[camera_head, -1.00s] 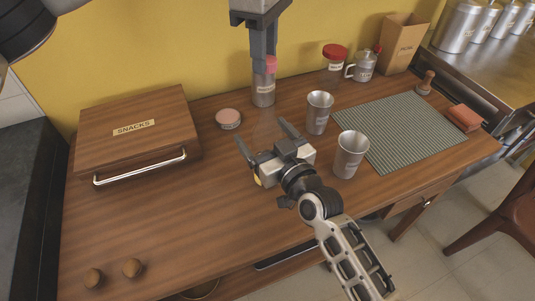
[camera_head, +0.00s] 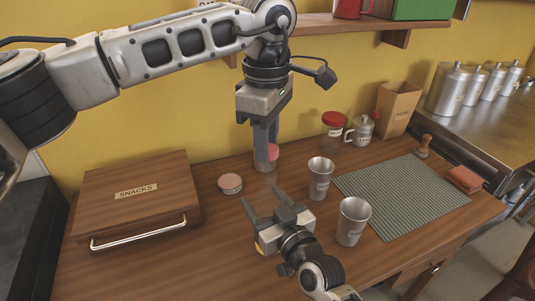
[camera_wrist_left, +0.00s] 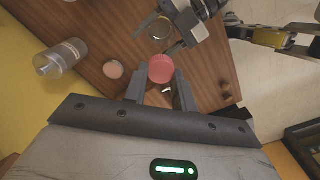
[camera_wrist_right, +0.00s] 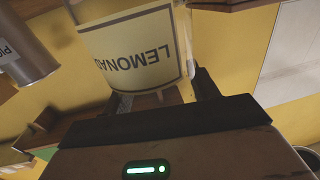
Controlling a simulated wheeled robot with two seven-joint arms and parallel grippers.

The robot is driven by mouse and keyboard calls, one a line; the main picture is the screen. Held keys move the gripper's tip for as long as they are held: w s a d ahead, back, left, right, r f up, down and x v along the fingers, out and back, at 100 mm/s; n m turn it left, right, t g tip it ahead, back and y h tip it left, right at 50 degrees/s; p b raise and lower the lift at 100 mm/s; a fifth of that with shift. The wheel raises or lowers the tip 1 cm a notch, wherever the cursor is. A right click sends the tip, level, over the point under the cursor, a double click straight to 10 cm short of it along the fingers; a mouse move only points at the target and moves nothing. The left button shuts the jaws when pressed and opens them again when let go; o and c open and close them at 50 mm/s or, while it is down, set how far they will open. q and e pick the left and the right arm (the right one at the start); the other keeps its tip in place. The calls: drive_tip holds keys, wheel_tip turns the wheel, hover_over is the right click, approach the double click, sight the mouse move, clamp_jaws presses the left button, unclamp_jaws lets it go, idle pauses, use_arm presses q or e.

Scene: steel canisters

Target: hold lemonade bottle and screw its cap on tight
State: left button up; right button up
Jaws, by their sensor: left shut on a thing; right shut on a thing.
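My left gripper (camera_head: 266,155) points down and is shut on the pink-red cap (camera_head: 272,152). The cap (camera_wrist_left: 161,68) also shows between the fingers in the left wrist view. My right gripper (camera_head: 261,196) is lower on the table and shut on the clear lemonade bottle, hard to make out in the head view. In the right wrist view the bottle's cream LEMONADE label (camera_wrist_right: 135,48) fills the space between the fingers, its lettering inverted. In the left wrist view a ring like the bottle's mouth (camera_wrist_left: 160,29) shows apart from the cap, near the right gripper.
Two steel cups (camera_head: 320,178) (camera_head: 352,222) stand close right of my right gripper. The SNACKS box (camera_head: 135,195) is left; a green mat (camera_head: 400,195) lies right.

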sight(267, 172)
use_arm(q)
drive_tip(key=shift+f, duration=0.95)
drive_tip(key=shift+f, duration=0.9)
drive_tip(key=shift+f, duration=0.5)
